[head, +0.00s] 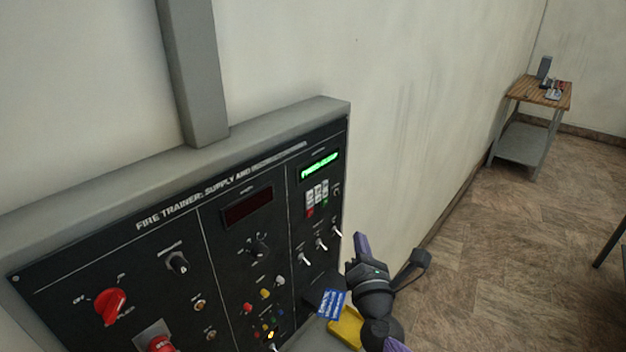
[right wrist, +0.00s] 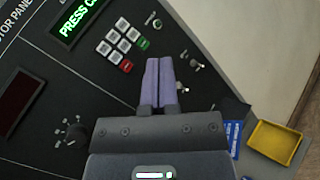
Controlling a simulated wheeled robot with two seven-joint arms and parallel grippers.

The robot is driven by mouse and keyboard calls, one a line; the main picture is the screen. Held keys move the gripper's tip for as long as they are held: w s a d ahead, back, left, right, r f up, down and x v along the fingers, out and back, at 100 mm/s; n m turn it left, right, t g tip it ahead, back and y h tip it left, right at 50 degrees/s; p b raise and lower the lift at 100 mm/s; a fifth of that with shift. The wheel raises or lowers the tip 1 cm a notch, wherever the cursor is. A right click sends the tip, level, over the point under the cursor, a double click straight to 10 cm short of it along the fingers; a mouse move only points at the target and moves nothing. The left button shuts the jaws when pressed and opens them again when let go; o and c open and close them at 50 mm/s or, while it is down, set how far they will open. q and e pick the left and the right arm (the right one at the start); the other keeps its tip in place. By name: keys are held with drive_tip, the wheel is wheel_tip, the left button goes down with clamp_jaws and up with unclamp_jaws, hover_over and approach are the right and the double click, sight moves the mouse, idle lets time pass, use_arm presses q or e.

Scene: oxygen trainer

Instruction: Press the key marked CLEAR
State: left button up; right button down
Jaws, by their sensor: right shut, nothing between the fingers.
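A small keypad (head: 317,194) of pale keys with a red key (head: 310,211) and a green key (head: 324,202) sits at the upper right of the black panel. In the right wrist view the keypad (right wrist: 113,45) is left of the fingers, with the red key (right wrist: 126,66) and green key (right wrist: 143,43) nearest them. The key lettering is too small to read. The green display (right wrist: 78,22) reads "PRESS C", the rest cut off. My right gripper (head: 361,243) is shut and empty, its purple fingers (right wrist: 159,64) right of the keypad. My left gripper is out of view.
Toggle switches (head: 320,244) stand below the keypad. A blue card (head: 330,304) and yellow tray (head: 346,328) are low by the panel. A red knob (head: 111,306) is at the left. A wooden-topped table (head: 522,91) stands far right; the floor between is clear.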

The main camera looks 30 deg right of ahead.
sight(310, 212)
use_arm(q)
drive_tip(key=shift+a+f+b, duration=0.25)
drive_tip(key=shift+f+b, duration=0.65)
drive_tip(key=shift+b, duration=0.15)
use_arm(e)
drive_tip(key=w+a, duration=0.3)
drive_tip(key=w, duration=0.5)
drive_tip(key=shift+a, duration=0.35)
drive_tip(key=shift+w, duration=0.1)
idle(0.9)
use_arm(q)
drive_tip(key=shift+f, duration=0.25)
use_arm(e)
drive_tip(key=shift+w+a, duration=0.15)
drive_tip(key=shift+w, duration=0.25)
use_arm(q)
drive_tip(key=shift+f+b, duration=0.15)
drive_tip(key=shift+b, duration=0.25)
use_arm(e)
drive_tip(key=shift+w+a, duration=0.15)
drive_tip(key=shift+w, duration=0.1)
drive_tip(key=shift+s+r, duration=0.1)
drive_tip(key=shift+s, duration=0.05)
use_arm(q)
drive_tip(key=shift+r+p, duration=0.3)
use_arm(e)
drive_tip(key=shift+s+d, duration=0.3)
drive_tip(key=shift+s, duration=0.2)
